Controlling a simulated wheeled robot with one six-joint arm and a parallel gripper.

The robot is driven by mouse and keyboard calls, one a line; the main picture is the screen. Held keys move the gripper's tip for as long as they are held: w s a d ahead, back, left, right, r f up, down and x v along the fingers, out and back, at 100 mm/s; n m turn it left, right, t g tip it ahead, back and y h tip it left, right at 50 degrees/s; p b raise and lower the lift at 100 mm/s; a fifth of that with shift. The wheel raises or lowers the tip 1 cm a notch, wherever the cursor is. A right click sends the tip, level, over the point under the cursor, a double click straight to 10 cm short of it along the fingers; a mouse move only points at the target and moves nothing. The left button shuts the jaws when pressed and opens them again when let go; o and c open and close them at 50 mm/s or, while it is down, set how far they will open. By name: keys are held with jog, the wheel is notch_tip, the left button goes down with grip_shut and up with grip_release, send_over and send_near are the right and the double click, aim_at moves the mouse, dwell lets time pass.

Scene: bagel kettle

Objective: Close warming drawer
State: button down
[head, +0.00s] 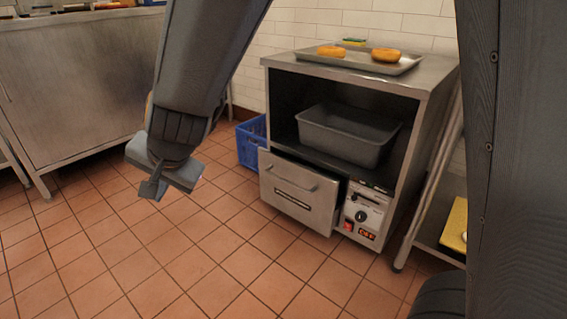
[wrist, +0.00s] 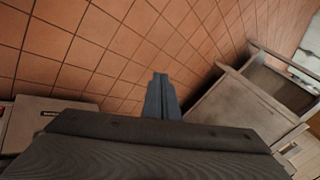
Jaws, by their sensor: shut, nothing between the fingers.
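The warming drawer (head: 280,207) is a steel front with a bar handle and a dark label strip, low in the steel cabinet (head: 420,125). Its front stands a little proud of the control panel (head: 370,207), so it looks slightly open; its inside is hidden. In the wrist view, a grey panel with a dark label (wrist: 30,125) at lower left looks like the drawer front, partly cut off by my gripper's body. My gripper (head: 152,188) is shut and empty, above the floor to the left of the drawer and apart from it. Its fingers (wrist: 162,95) also show in the wrist view.
A blue crate (head: 250,143) stands left of the cabinet. A grey tub (head: 345,137) sits on the cabinet shelf, and a tray (head: 350,60) with bagels lies on top. A steel counter (head: 85,90) is at left. The tiled floor before the drawer is clear.

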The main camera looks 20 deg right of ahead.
jog(key=w+d+f+m+t+h, duration=0.1)
jog(key=w+f+m, duration=0.15)
jog(key=w, duration=0.25)
jog(key=w+d+f+m+t+h, duration=0.1)
jog(key=w+m+t, duration=0.15)
jog(key=w, duration=0.35)
jog(key=m+h, duration=1.5)
jog(key=m, duration=0.4)
send_near(302, 169)
jog(key=b+x, duration=0.2)
jog(key=b, duration=0.1)
jog(key=b+x, duration=0.2)
jog(key=b, duration=0.1)
jog(key=shift+w+d+f, duration=0.15)
jog(key=shift+d+f, duration=0.15)
jog(key=shift+f, duration=0.05)
jog(key=shift+w+d+r, duration=0.1)
jog(key=shift+w+d, duration=0.3)
jog(key=shift+d, duration=0.15)
